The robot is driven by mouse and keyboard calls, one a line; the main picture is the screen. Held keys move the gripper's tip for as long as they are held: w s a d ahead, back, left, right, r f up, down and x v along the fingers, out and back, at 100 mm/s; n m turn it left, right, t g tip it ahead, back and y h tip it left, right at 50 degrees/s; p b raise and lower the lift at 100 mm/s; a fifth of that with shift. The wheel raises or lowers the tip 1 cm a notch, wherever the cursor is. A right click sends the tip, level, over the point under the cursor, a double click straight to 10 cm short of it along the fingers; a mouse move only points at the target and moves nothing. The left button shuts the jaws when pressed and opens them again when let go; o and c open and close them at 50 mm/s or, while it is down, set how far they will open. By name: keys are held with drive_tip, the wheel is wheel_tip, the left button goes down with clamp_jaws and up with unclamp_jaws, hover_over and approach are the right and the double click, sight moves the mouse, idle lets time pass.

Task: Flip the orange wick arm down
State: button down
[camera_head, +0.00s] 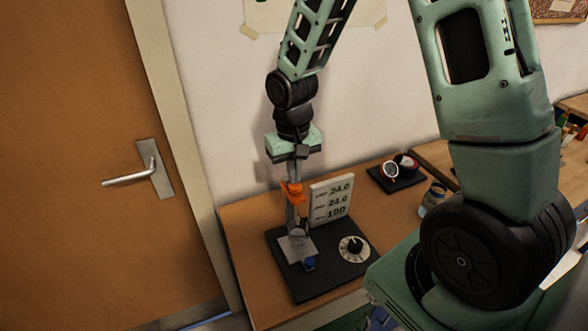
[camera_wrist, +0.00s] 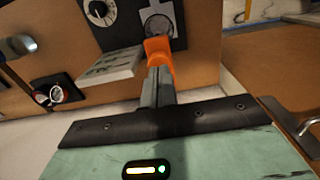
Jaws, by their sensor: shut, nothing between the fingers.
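The orange wick arm (camera_head: 293,193) is on the gauge rig, above a clear glass (camera_head: 299,236) on a black base plate (camera_head: 318,279). In the wrist view the orange arm (camera_wrist: 158,52) is straight ahead of the fingers, with the round glass rim (camera_wrist: 159,27) beyond it. My gripper (camera_head: 294,180) points down from above, just over the orange arm. In the wrist view its fingers (camera_wrist: 157,78) are together and empty, their tips at the orange part. I cannot tell whether they touch it. The arm's hinge is hidden.
A white card reading 24.0, 24.0 and 100 (camera_head: 331,199) stands right beside the orange arm. A dial (camera_head: 354,249) and a blue knob (camera_head: 309,264) are on the plate. A red-and-white gauge (camera_head: 391,170) and a jar (camera_head: 433,196) are farther right. A door (camera_head: 80,150) is left.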

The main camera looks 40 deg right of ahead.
sight(294, 197)
drive_tip(key=shift+f, duration=0.3)
wheel_tip(294, 197, down, 8)
drive_tip(key=b, duration=0.6)
drive_tip(key=shift+s+f, duration=0.1)
drive_tip(key=shift+f, duration=0.15)
drive_tip(key=shift+r+p, duration=0.35)
drive_tip(key=shift+r, duration=0.1)
wheel_tip(294, 197, up, 4)
drive_tip(key=p, duration=0.3)
drive_tip(key=shift+r+p, duration=0.15)
drive_tip(key=shift+p, duration=0.15)
drive_tip(key=r+b, duration=0.1)
drive_tip(key=r, duration=0.2)
drive_tip(key=r+b, duration=0.1)
drive_tip(key=r, duration=0.2)
drive_tip(key=r+b, duration=0.1)
drive_tip(key=r, duration=0.2)
drive_tip(key=shift+w+r, duration=0.1)
drive_tip(key=shift+w, duration=0.15)
